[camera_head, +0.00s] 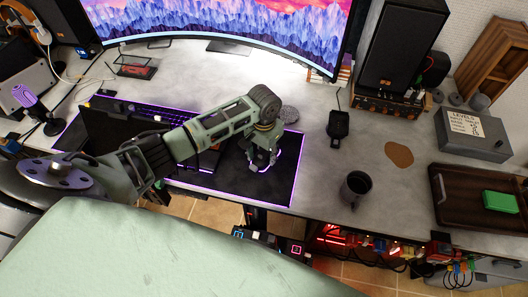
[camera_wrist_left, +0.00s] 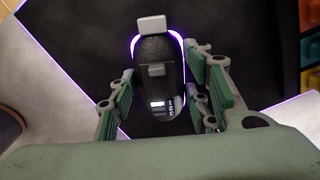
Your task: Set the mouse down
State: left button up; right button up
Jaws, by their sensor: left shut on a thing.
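The mouse (camera_wrist_left: 158,75) is black with a glowing violet-white rim and a grey wheel. In the left wrist view it sits between the green finger pads of my left gripper (camera_wrist_left: 162,95), which is shut on it. In the head view the left gripper (camera_head: 262,160) is over the right part of the black desk mat (camera_head: 283,178) with purple lit edges. The mouse is mostly hidden there behind the gripper. I cannot tell whether it touches the mat. My right gripper is not in view.
A keyboard (camera_head: 140,112) lies left on the mat, partly behind my arm. A dark mug (camera_head: 356,188) stands right of the mat near the front edge. A brown tray (camera_head: 452,197) with a green block (camera_head: 500,202) is far right. A curved monitor (camera_head: 220,25) stands behind.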

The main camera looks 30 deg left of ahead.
aim_at(264, 154)
pick_arm(q)
jog(key=shift+f, duration=0.1)
jog(key=o, duration=1.2)
notch_tip(264, 154, up, 12)
jog(key=shift+b, duration=0.4)
jog(key=shift+s, duration=0.1)
